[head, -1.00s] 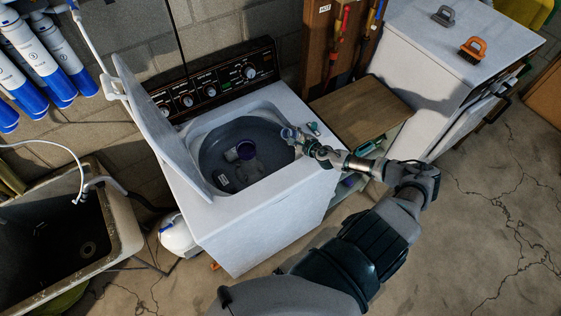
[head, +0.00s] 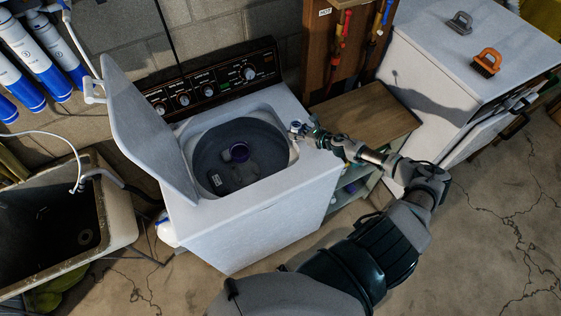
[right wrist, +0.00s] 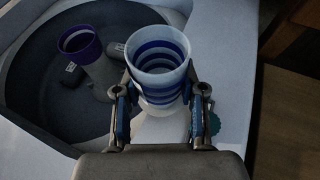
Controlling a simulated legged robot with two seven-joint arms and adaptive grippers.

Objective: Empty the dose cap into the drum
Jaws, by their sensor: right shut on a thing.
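My right gripper (right wrist: 160,105) is shut on the dose cap (right wrist: 160,65), a pale, translucent cup with blue bands. Its mouth faces the wrist camera, and I cannot tell what it contains. In the head view the right gripper (head: 303,130) and the small cap (head: 295,126) are at the right back edge of the washer opening. My left gripper is out of view.
The washer (head: 265,225) has its lid (head: 145,125) raised on the left. A teal piece (right wrist: 212,122) shows beside the right finger. A wooden-topped shelf (head: 375,115) and a white appliance (head: 440,50) stand right, a sink (head: 110,230) left.

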